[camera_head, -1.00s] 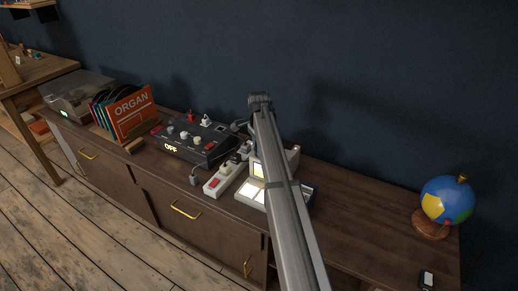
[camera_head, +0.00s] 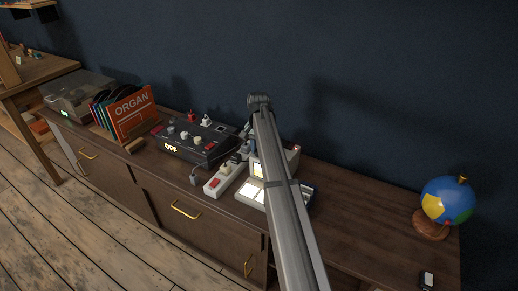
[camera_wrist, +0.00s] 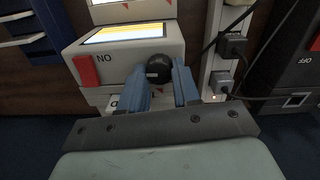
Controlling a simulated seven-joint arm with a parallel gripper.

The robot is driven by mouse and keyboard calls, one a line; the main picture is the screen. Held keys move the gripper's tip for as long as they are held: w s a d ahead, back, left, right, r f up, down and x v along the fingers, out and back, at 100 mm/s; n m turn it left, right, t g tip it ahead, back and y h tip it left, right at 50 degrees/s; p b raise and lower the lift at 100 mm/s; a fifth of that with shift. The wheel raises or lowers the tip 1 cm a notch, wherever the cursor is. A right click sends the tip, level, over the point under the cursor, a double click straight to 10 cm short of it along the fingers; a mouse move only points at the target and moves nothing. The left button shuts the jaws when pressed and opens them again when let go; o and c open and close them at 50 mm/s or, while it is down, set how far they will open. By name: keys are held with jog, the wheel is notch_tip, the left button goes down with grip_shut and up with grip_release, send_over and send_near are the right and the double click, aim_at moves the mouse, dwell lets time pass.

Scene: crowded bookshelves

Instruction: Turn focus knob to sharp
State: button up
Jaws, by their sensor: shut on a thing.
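In the wrist view the black round focus knob (camera_wrist: 158,70) is on the front of a pale viewer box (camera_wrist: 125,58). My gripper (camera_wrist: 162,80) has its two blue fingers on either side of the knob, shut on it. The box has a lit screen (camera_wrist: 118,35) with a yellow band and a red switch (camera_wrist: 86,70) marked ON, upside down in this view. Lettering below the knob is mostly hidden by the fingers. I cannot read the screen's sharpness. In the head view my arm covers much of the viewer (camera_head: 255,169), and the knob is hidden.
A white power strip (camera_head: 217,184) with plugs and cables stands close beside the viewer. A black control box (camera_head: 186,155) reading OFF is left of it. Orange ORGAN sleeve (camera_head: 132,110) and a globe (camera_head: 446,203) stand farther off. The right cabinet top is mostly clear.

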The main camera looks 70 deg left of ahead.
jog(key=shift+n, duration=0.3)
jog(key=o, duration=1.1)
jog(key=shift+c, duration=0.2)
notch_tip(320, 180, up, 14)
jog(key=shift+s+f, duration=0.15)
dwell(0.5)
